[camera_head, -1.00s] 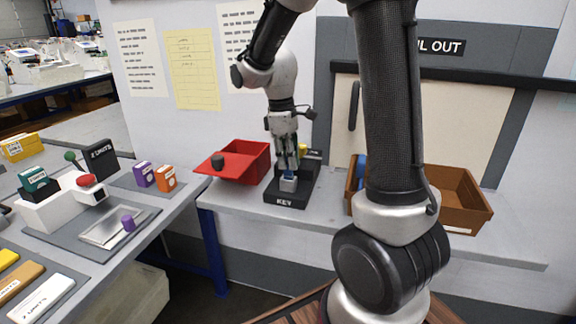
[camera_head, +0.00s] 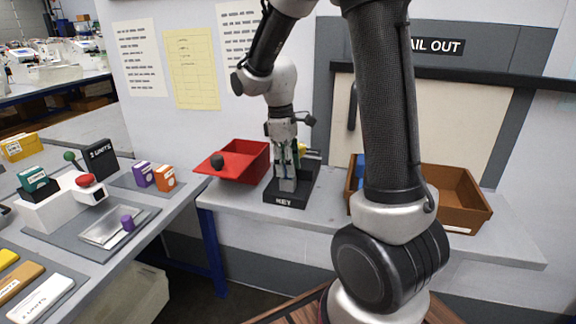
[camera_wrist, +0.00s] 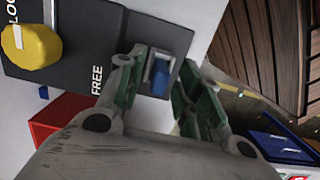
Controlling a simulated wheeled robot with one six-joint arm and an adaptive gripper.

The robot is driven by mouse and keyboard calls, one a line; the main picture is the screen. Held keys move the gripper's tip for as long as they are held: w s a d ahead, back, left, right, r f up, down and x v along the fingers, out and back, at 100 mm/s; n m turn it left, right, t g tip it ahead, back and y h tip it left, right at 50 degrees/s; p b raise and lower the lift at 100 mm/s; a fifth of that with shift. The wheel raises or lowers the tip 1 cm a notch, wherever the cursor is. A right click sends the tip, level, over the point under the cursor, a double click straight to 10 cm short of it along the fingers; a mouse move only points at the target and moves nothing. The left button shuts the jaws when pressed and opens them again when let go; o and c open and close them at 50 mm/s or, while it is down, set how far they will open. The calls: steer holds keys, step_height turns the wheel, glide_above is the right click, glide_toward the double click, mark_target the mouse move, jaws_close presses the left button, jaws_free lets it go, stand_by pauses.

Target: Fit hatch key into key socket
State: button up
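The dark KEY base (camera_head: 289,199) stands on the shelf. A small grey square socket frame with a blue piece inside (camera_wrist: 160,76) shows in the wrist view, between my fingertips. The blue piece may be the hatch key, but I cannot tell. My gripper (camera_head: 287,186) points straight down over the base; it also shows in the wrist view (camera_wrist: 157,78). Its fingers are apart, one on each side of the frame, and I cannot tell whether they touch it. In the head view the fingers hide the frame. A yellow knob (camera_wrist: 32,46) sits on the base near the word FREE.
A brown bin (camera_head: 460,206) stands to the right. The side table at the left holds a white device (camera_head: 62,203) and several coloured blocks.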

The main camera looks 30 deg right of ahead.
step_height(320, 180, up, 12)
steer(key=w+a, duration=0.1)
steer(key=s+d+m+t, duration=0.1)
steer(key=s+m, duration=0.3)
steer(key=s, duration=0.6)
steer(key=s+d+r+m+t+y, duration=0.1)
steer(key=s+m+t, duration=0.3)
steer(key=s, duration=0.6)
steer(key=shift+s+d+m, duration=0.3)
steer(key=shift+s+m, duration=0.05)
steer(key=shift+m, duration=0.15)
steer(key=shift+o, duration=0.2)
stand_by(0.4)
